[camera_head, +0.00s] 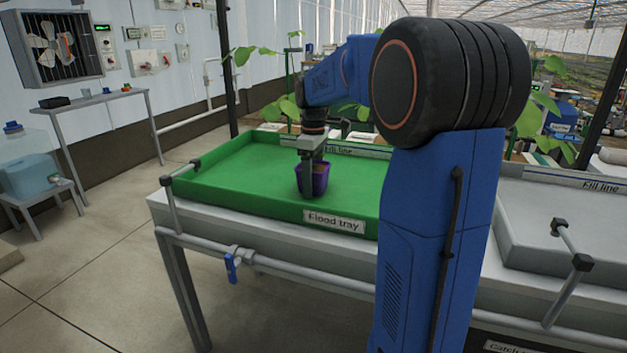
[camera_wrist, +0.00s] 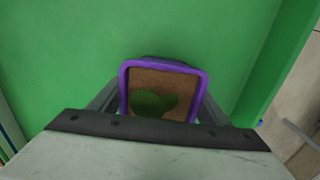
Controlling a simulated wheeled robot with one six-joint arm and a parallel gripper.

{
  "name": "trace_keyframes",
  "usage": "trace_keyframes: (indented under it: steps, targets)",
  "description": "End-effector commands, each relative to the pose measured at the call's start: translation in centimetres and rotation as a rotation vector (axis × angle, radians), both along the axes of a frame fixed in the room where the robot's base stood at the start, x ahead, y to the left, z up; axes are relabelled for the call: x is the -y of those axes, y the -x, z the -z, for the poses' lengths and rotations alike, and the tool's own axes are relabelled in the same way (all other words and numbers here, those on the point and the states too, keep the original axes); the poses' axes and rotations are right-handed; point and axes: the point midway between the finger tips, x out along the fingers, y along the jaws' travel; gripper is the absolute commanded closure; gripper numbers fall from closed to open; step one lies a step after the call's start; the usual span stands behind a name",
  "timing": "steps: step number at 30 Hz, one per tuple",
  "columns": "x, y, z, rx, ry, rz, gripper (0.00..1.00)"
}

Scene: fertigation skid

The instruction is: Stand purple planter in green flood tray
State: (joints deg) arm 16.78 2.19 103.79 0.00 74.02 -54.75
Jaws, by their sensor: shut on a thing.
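The purple planter (camera_head: 319,184) is in the green flood tray (camera_head: 235,178), near the tray's front wall with the "Flood tray" label. It looks upright, and it appears to be at the tray floor, though I cannot tell whether its base touches. My gripper (camera_head: 309,178) reaches down from above and is shut on the planter. In the wrist view the planter's purple rim (camera_wrist: 160,64) surrounds brown soil with a green patch, between my gripper's fingers (camera_wrist: 150,105). The lower part of the planter is hidden there. The green tray floor (camera_wrist: 80,50) lies around it.
A grey tray (camera_head: 560,240) is on the bench at right, partly behind my arm. A rail with a blue-handled valve (camera_head: 231,266) runs along the bench front. Leafy plants (camera_head: 290,105) stand behind the green tray. Tray floor left of the planter is clear.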

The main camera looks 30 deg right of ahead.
Motion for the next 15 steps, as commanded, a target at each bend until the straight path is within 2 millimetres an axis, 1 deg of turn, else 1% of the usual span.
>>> trace_keyframes:
  steps: [2, 3, 5, 15]
  targets:
    - [0.0, 0.0, 0.19, 0.0, 0.0, 0.0, 0.58]
    - [0.0, -0.01, 0.22, 0.0, 0.0, 0.0, 0.25]
    - [0.0, -0.01, 0.2, 0.0, 0.0, 0.0, 0.11]
    - [0.0, -0.01, 0.02, 0.0, 0.0, 0.0, 0.11]
